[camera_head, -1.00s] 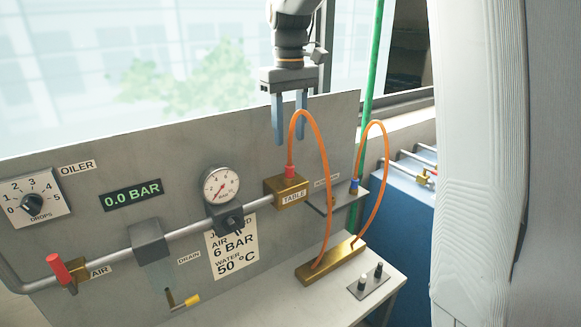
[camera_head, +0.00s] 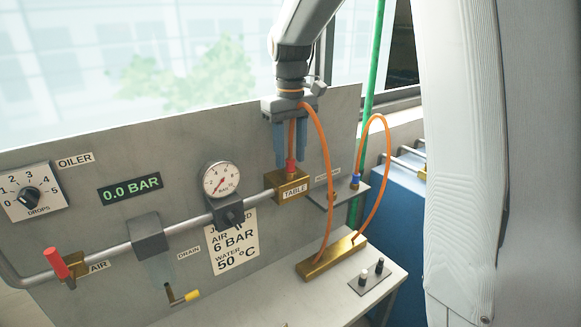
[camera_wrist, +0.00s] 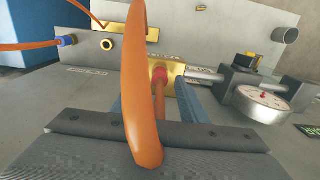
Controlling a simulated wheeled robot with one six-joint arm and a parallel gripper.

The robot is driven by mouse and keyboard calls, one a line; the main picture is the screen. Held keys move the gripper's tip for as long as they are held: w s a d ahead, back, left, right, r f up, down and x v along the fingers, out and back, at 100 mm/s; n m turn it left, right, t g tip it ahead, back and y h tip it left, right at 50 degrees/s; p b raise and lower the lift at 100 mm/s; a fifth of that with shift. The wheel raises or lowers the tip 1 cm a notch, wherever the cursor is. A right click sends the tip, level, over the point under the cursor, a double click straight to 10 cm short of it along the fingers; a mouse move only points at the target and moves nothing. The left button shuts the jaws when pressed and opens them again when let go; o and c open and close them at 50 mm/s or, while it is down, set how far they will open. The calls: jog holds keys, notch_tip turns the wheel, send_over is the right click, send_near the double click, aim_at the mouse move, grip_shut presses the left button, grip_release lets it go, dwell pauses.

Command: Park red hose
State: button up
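The red hose is an orange hose (camera_head: 326,165) with a red collar (camera_head: 291,165), plugged upright into the brass TABLE block (camera_head: 294,188). It arches over to a brass bar (camera_head: 331,257) on the bench. My gripper (camera_head: 291,160) points down over the block, its blue fingers on either side of the hose above the collar. In the wrist view the red collar (camera_wrist: 159,74) shows between the fingers with gaps beside it, so the gripper is open. The hose loop passes close in front of the wrist camera and hides part of the gripper.
A second orange hose (camera_head: 383,150) with a blue collar (camera_head: 355,181) stands in the small shelf (camera_head: 340,190) right of the block. The wrist view shows a round opening (camera_wrist: 107,44) beside that collar. A gauge (camera_head: 221,180) and pipe lie left. The digital display (camera_head: 130,188) reads 0.0 BAR.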

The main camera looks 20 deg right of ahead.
aim_at(290, 152)
jog(key=shift+f, duration=0.65)
jog(key=shift+p, duration=0.35)
dwell(1.2)
grip_shut()
jog(key=shift+r, duration=0.1)
jog(key=shift+r, duration=2.9)
jog(key=shift+r, duration=0.1)
notch_tip(290, 152, up, 7)
